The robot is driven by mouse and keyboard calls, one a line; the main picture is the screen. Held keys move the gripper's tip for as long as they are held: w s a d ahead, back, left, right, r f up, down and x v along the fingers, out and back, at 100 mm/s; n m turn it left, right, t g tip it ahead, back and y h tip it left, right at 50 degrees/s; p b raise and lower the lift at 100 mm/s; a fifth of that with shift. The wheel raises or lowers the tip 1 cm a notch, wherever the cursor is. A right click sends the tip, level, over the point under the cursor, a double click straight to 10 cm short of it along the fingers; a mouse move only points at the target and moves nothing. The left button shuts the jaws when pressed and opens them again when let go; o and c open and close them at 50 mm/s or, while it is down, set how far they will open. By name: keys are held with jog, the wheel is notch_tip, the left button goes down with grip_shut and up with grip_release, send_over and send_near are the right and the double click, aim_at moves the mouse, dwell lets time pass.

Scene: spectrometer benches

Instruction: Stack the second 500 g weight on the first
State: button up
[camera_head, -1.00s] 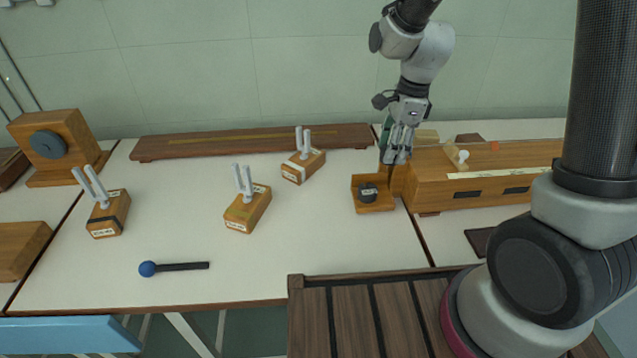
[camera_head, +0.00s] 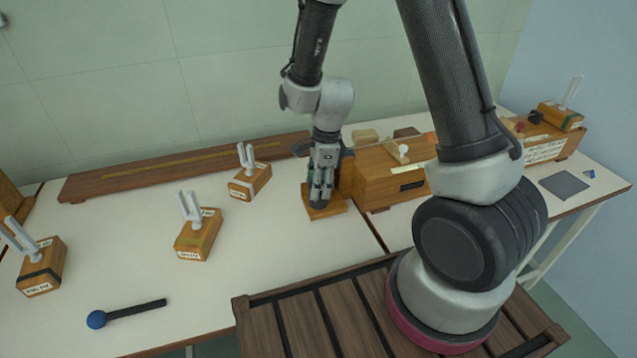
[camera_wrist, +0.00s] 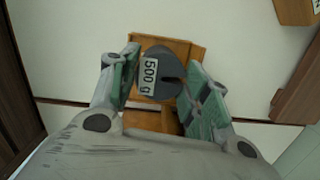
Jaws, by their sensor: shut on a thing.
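A dark grey slotted disc weight (camera_wrist: 162,62) with a white "500 g" label sits between the two green-padded fingers of my gripper (camera_wrist: 163,82) in the wrist view. My gripper is shut on it. In the head view my gripper (camera_head: 320,193) points down over the small wooden holder (camera_head: 332,210), with the weight mostly hidden by the fingers. The holder's wooden floor and back also show around the weight in the wrist view (camera_wrist: 184,47). Whether another weight lies under the held one cannot be seen.
A long wooden box (camera_head: 385,180) stands right beside the holder. Several tuning forks on wooden blocks (camera_head: 198,235) stand to the left, with a blue-headed mallet (camera_head: 97,319) in front. A long dark board (camera_head: 180,168) lies along the back. White tabletop between them is clear.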

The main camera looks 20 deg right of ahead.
jog(key=shift+f, duration=0.1)
jog(key=o, duration=1.4)
notch_tip(320, 180, up, 12)
jog(key=d, duration=0.2)
jog(key=s+d+r+n+t, duration=0.2)
jog(key=s+d+r+n, duration=0.4)
jog(key=s+r+n, duration=0.2)
jog(key=s+d+r+n+t+h, duration=0.1)
jog(key=s+d+r+n+t, duration=0.1)
jog(key=s+d+r+n, duration=0.4)
jog(key=s+r+n, duration=0.3)
jog(key=s+n, duration=0.2)
jog(key=shift+d+r+n, duration=0.15)
jog(key=shift+d+n, duration=0.15)
jog(key=shift+d, duration=0.05)
